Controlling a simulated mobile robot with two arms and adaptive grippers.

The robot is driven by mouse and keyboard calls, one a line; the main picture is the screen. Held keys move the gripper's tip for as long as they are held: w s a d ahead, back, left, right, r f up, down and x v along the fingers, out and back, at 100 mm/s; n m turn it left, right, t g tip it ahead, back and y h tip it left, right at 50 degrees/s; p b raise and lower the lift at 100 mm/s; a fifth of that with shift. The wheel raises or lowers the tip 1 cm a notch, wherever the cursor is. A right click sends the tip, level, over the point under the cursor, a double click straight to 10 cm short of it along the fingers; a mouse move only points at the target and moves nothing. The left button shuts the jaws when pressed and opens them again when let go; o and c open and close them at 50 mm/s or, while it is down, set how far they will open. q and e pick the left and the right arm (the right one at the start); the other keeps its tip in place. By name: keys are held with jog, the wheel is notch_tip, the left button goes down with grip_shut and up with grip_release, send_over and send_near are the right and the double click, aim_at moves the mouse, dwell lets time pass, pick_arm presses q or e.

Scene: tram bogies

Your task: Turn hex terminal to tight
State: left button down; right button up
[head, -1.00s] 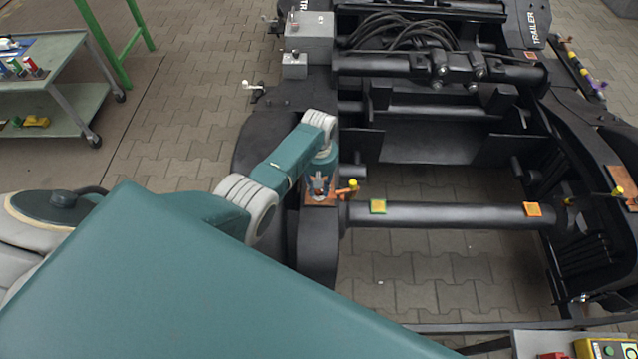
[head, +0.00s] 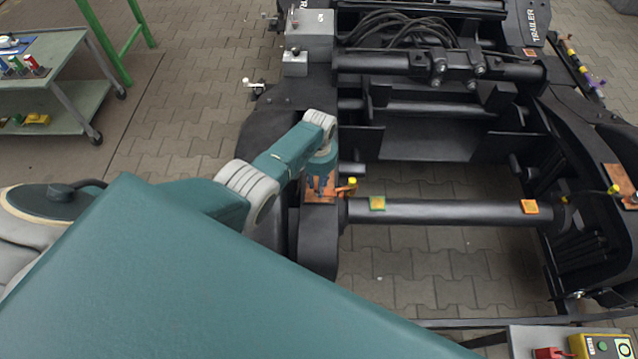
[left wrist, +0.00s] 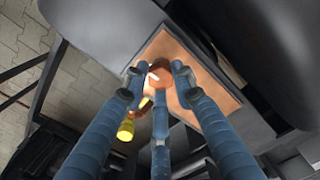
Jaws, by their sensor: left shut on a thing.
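The hex terminal (left wrist: 160,76) is a copper-coloured piece on a copper plate (left wrist: 190,58) in the left wrist view. My left gripper (left wrist: 157,80) has its blue fingers closed around it, and the fingertips cover part of its sides. In the head view my left gripper (head: 320,185) points down at the copper plate (head: 318,197) on the black bogie frame. A yellow-tipped orange piece (head: 348,188) sticks out beside the plate and also shows in the left wrist view (left wrist: 127,128). Whether the terminal is tight cannot be seen. My right gripper is not in view.
A black cross tube (head: 450,213) with a green tag and an orange tag runs right from the plate. A grey-green trolley (head: 70,105) stands at left. A control box (head: 600,346) with buttons is at bottom right. Paving is clear between trolley and bogie.

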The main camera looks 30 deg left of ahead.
pick_arm(q)
jog(key=shift+s+m, duration=0.1)
jog(key=shift+m, duration=0.6)
jog(key=c, duration=1.4)
grip_release()
notch_tip(320, 180, up, 12)
